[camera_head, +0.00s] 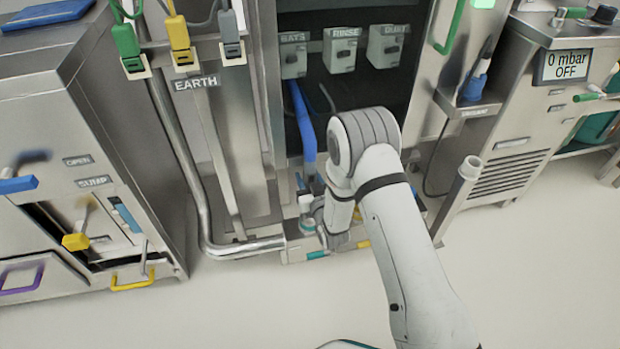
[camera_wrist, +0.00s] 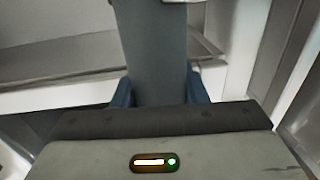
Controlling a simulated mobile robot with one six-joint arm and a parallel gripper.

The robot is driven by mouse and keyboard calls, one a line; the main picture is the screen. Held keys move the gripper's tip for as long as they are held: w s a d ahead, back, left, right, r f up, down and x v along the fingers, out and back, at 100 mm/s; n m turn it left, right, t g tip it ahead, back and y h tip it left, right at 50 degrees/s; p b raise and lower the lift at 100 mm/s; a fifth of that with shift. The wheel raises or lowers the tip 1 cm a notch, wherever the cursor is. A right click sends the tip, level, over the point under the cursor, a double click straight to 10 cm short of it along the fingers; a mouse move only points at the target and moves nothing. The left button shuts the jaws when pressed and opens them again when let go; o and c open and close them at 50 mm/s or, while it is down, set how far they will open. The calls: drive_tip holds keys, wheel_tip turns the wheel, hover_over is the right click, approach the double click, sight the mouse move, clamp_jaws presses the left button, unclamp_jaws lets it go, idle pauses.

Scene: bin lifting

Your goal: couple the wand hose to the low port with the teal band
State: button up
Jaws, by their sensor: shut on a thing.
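A blue hose (camera_head: 303,120), which looks like the wand hose, hangs from the back of the dark bay and runs down behind my arm. In the wrist view, my gripper (camera_wrist: 159,92) is shut on a blue-grey cylindrical piece of the hose (camera_wrist: 156,45), with a finger on each side. In the head view, my gripper is low by the port block and largely hidden by my wrist. A teal band (camera_head: 318,254) marks the front of the low block, just below my gripper. The port opening and the hose's end cannot be made out.
A yellow band (camera_head: 363,244) sits right of the teal one. A bent steel pipe (camera_head: 215,245) runs in from the left. An upright tube (camera_head: 460,190) and the vacuum unit (camera_head: 520,120) stand to the right. The floor (camera_head: 240,310) in front is clear.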

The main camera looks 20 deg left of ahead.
drive_tip(key=shift+f+b, duration=1.4)
drive_tip(key=shift+f+b, duration=1.05)
drive_tip(key=shift+f, duration=0.05)
drive_tip(key=shift+f+b, duration=1.05)
drive_tip(key=shift+b, duration=0.15)
drive_tip(key=o, duration=1.3)
drive_tip(key=shift+c, duration=0.2)
drive_tip(key=shift+f, duration=0.1)
